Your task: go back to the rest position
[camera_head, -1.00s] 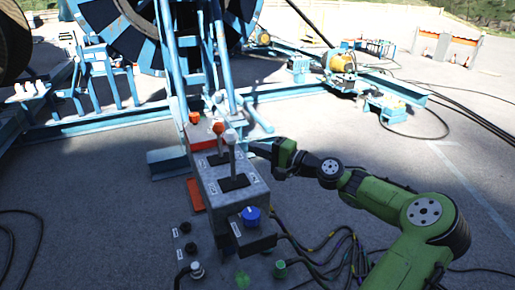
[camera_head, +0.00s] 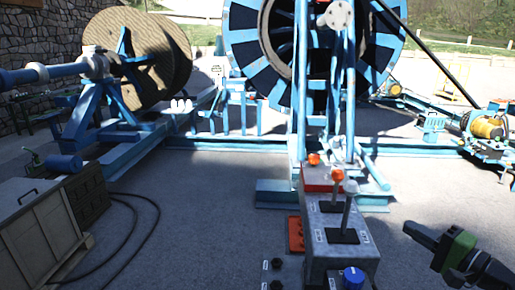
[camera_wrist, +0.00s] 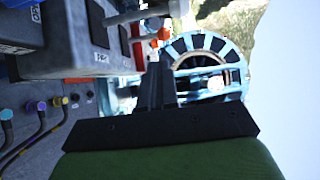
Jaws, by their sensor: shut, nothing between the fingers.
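My gripper (camera_head: 412,232) is at the lower right of the head view, to the right of the grey control box (camera_head: 325,262) and apart from it. Its dark fingers point left toward the box, and they are shut with nothing between them. The box carries a white-knobbed lever (camera_head: 350,188), an orange-knobbed lever (camera_head: 338,176) and a blue knob (camera_head: 353,277). In the wrist view the shut fingers (camera_wrist: 155,85) show in the middle, with the control box (camera_wrist: 60,45) at the upper left. Most of my arm is outside the head view.
A large blue reel (camera_head: 243,50) on a blue frame stands behind the box. A wooden cable drum (camera_head: 160,60) stands at the left back. A grey crate (camera_head: 40,230) is at the lower left, with black cables on the ground. Paving right of the box is mostly clear.

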